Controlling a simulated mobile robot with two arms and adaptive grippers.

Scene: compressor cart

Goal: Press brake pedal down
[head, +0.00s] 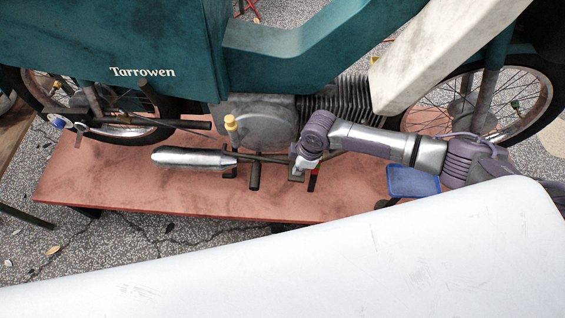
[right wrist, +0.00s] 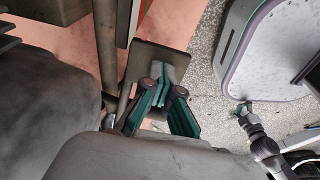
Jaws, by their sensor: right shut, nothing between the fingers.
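The teal motorcycle (head: 150,40) stands over a red platform. In the right wrist view a flat grey-brown plate, which looks like the brake pedal (right wrist: 150,54), lies right in front of my right gripper (right wrist: 163,80). The right gripper's teal fingers are shut and empty, with their tips over the plate; whether they touch it I cannot tell. In the head view the right gripper (head: 301,167) is low beside the engine, and its wrist hides most of the pedal. What looks like my left gripper (right wrist: 243,108) shows small in the right wrist view, its jaws unclear.
A silver muffler (head: 190,158) and a lever with a yellow tip (head: 231,124) are left of the right gripper. The finned engine (head: 262,122) is just behind it. A blue tray (head: 413,182) sits on the red platform (head: 130,192) to the right. The platform's front left is clear.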

